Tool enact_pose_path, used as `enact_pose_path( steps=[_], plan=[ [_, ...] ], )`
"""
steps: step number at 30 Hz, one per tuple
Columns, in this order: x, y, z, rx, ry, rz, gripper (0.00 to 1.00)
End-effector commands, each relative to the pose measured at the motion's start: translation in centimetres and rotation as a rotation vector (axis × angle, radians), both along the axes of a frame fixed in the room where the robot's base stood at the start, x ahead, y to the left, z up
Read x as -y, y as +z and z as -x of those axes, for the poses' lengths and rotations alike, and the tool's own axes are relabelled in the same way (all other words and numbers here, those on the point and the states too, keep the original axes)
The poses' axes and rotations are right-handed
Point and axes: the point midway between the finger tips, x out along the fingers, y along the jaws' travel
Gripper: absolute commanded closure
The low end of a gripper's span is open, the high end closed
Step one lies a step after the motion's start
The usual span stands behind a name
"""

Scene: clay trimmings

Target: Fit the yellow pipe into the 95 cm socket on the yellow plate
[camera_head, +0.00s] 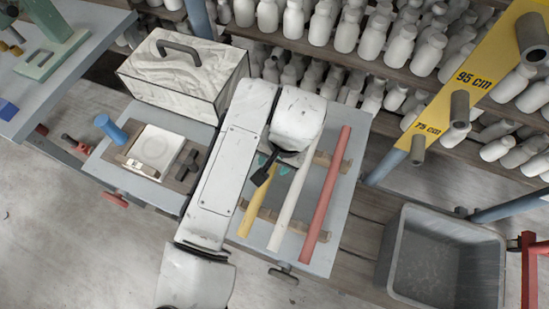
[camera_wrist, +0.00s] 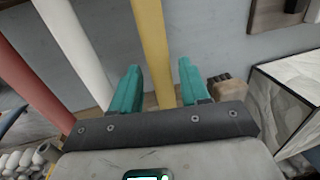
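The yellow pipe (camera_head: 257,198) lies on wooden rests on the grey table, left of a white pipe (camera_head: 291,204) and a red pipe (camera_head: 327,190). My gripper (camera_head: 272,166) is above the yellow pipe's middle, partly hidden by my arm in the head view. In the wrist view its teal fingers (camera_wrist: 158,88) are apart, with the yellow pipe (camera_wrist: 152,45) running between them, not visibly gripped. The yellow plate (camera_head: 497,58) slants at the upper right. A grey tubular socket (camera_head: 459,107) sits just below its "95 cm" mark, and another (camera_head: 417,150) by "75 cm".
A third, higher socket (camera_head: 532,38) is on the plate. Shelves of white bottles (camera_head: 372,40) stand behind it. A grey bin (camera_head: 395,262) is on the right. A marbled box (camera_head: 165,85) and a tool tray (camera_head: 190,140) occupy the table's left part.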

Motion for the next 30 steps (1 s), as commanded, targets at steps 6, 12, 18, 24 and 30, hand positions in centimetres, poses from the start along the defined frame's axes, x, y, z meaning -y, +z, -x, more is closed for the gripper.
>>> enact_pose_path(
  steps=[6,12,18,24,30],
  plan=[
    [0.0,0.0,0.0,0.000,0.000,0.000,0.50],
    [-0.1,-0.2,0.0,0.001,-0.001,-0.003,0.50],
    [0.6,3.2,-0.1,0.005,-0.003,-0.001,0.50],
    [1.2,7.3,-0.1,0.003,-0.004,-0.001,0.50],
    [1.7,9.9,0.1,0.002,-0.001,0.000,0.50]
  ],
)
